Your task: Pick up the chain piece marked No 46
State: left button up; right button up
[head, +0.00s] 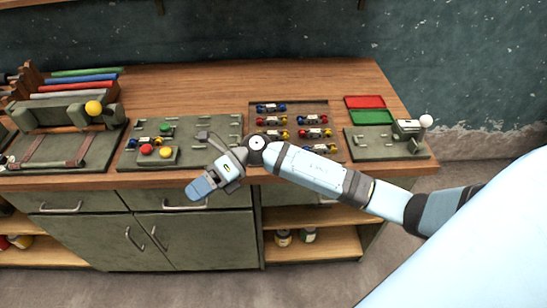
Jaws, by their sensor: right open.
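Several small chain pieces lie in rows on a dark tray (257,104) on the wooden workbench. My right gripper (199,189) is open, in front of the bench's front edge and left of the tray. My right forearm hides the tray's front part. My left gripper is not in view.
A green fixture plate (222,126) with red, green and yellow knobs lies left of the tray. Cabinets (150,240) are below; bare wood (200,85) lies behind.

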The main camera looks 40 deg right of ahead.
jog(key=w+d+r+n+h+b, duration=0.1)
jog(key=w+d+n+h, duration=0.1)
jog(key=w+d+h, duration=0.5)
jog(key=d+n+h+b, duration=0.1)
jog(key=d+h, duration=0.4)
jog(key=d, duration=0.5)
jog(key=w+d+r+n+h+b, duration=0.15)
jog(key=w+d+h, duration=0.3)
jog(key=d, duration=0.45)
jog(key=shift+h, duration=0.45)
jog(key=f, duration=0.5)
jog(key=s+f, duration=0.1)
jog(key=f, duration=0.1)
jog(key=shift+d+f+p, duration=0.25)
jog(key=shift+f+p, duration=0.05)
jog(key=shift+f, duration=0.1)
jog(key=f, duration=0.2)
jog(key=s+f+p, duration=0.1)
jog(key=f, duration=0.1)
jog(key=shift+f, duration=0.65)
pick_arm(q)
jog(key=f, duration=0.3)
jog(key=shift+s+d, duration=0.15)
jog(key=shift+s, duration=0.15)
pick_arm(e)
jog(key=shift+w, duration=0.1)
jog(key=c, duration=1.1)
jog(key=shift+d+r, duration=0.1)
jog(key=shift+r, duration=0.05)
